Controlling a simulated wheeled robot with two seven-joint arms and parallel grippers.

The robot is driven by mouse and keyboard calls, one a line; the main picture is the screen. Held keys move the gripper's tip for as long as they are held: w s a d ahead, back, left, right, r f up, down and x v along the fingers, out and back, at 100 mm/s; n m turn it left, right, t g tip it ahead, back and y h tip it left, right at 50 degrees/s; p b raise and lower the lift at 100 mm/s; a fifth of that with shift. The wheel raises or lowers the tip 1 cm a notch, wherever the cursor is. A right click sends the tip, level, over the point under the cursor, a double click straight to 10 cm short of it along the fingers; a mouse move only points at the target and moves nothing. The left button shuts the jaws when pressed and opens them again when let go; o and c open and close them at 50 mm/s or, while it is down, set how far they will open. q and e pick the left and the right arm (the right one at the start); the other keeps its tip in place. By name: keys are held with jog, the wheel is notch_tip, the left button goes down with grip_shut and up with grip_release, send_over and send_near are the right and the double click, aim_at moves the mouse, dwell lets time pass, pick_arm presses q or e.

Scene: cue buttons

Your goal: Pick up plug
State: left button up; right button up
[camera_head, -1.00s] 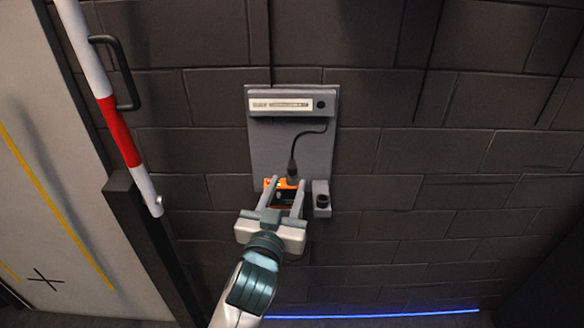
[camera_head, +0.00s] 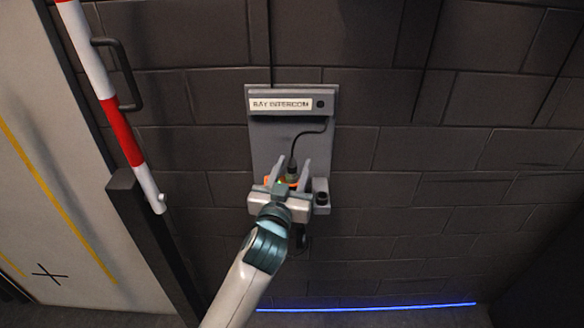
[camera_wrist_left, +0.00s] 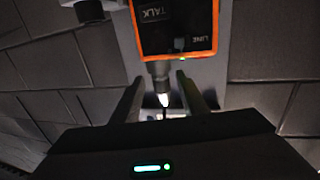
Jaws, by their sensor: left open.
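The plug (camera_head: 292,167) is dark and hangs at the end of a black cable on the grey intercom panel. It sits at the top edge of the orange-framed box, which my gripper mostly hides in the head view. My left gripper (camera_head: 293,162) is open, with one finger on each side of the plug. In the left wrist view the plug (camera_wrist_left: 160,75) lies between the fingers (camera_wrist_left: 158,84) with gaps on both sides. The orange-framed box (camera_wrist_left: 176,28), lettered TALK and LINE, is beside it. My right gripper is in neither view.
The intercom panel (camera_head: 264,140) is on a dark block wall and carries a labelled header (camera_head: 281,104). A small grey holder (camera_head: 321,190) with a dark opening is close right of my gripper. A red-and-white pole (camera_head: 120,130) stands left. The wall farther right is clear.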

pick_arm(q)
jog(key=p+x, duration=0.1)
jog(key=x, duration=0.3)
jog(key=shift+a, duration=0.1)
dwell(0.3)
jog(key=shift+r, duration=0.1)
grip_shut()
